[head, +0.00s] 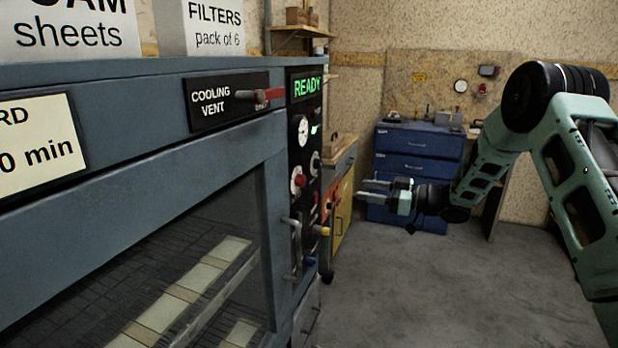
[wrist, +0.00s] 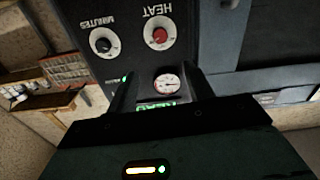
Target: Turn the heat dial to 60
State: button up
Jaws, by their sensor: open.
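The heat dial (wrist: 158,34) has a red knob on a round white face, under the label HEAT, which reads upside down in the wrist view. In the head view the heat dial (head: 298,181) shows edge-on on the oven's black control panel; its setting is too small to read. My gripper (head: 362,190) is open and empty, to the right of the panel and apart from it. In the wrist view the dark fingers of my gripper (wrist: 160,80) stand either side of the gauge, with the heat dial beyond their tips.
A black minutes dial (wrist: 103,41) sits beside the heat dial. A round gauge (head: 302,130) and a green READY display (head: 306,86) are above it. The cooling vent lever (head: 258,95) is red-tipped. A blue drawer cabinet (head: 415,150) stands behind; the floor at right is clear.

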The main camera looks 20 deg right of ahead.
aim_at(305, 180)
jog(key=p+x, duration=0.4)
jog(key=x, duration=1.2)
jog(key=shift+w+a, duration=0.15)
jog(key=shift+a, duration=0.2)
jog(key=c, duration=1)
